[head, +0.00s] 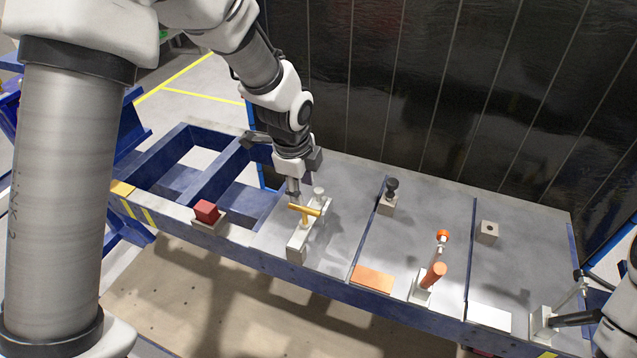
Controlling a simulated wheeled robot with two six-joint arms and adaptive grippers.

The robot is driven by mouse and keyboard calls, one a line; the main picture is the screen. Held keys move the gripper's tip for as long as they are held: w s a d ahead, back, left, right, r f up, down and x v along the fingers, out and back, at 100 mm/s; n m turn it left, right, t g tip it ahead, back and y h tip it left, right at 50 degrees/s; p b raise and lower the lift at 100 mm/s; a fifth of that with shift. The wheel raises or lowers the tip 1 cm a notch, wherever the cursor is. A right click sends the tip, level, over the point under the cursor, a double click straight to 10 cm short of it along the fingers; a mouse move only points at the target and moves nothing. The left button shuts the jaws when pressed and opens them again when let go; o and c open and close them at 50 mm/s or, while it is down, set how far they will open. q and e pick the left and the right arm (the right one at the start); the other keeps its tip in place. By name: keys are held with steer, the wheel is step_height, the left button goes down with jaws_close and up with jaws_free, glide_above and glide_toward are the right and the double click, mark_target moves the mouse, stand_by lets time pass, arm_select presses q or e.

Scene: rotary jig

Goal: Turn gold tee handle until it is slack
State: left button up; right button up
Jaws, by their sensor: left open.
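The gold tee handle (304,211) stands on a pale grey block fixture (299,243) near the front of the left plate. Its crossbar lies roughly left to right in the head view, on a short gold stem. My left gripper (294,191) points down just above and behind the handle, with its fingers close to the crossbar. It is open and holds nothing; I cannot tell whether a finger touches the bar. A pale round knob (319,192) rises just behind the handle. My right gripper is not in view.
A red block (206,211) sits to the left on the frame. A black-knobbed post (391,190), an orange-handled clamp (433,275) and a small holed block (487,232) stand to the right.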

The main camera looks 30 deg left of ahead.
mark_target(301, 208)
arm_select(q)
steer(key=s+f+p, duration=0.1)
steer(key=s+f, duration=0.1)
steer(key=f, duration=0.1)
steer(key=shift+s+d+f+p, duration=0.15)
steer(key=shift+s+d+p, duration=0.1)
steer(key=shift+p, duration=0.15)
steer(key=w+f, duration=0.2)
steer(key=f, duration=0.1)
steer(key=shift+w+a+f, duration=0.15)
steer(key=shift+a+f, duration=0.05)
steer(key=shift+f, duration=0.05)
steer(key=shift+w+f, duration=0.1)
steer(key=shift+w, duration=0.1)
steer(key=shift+s, duration=0.1)
steer(key=shift+s+r, duration=0.35)
steer(key=shift+s, duration=0.15)
jaws_close()
steer(key=shift+w, duration=0.1)
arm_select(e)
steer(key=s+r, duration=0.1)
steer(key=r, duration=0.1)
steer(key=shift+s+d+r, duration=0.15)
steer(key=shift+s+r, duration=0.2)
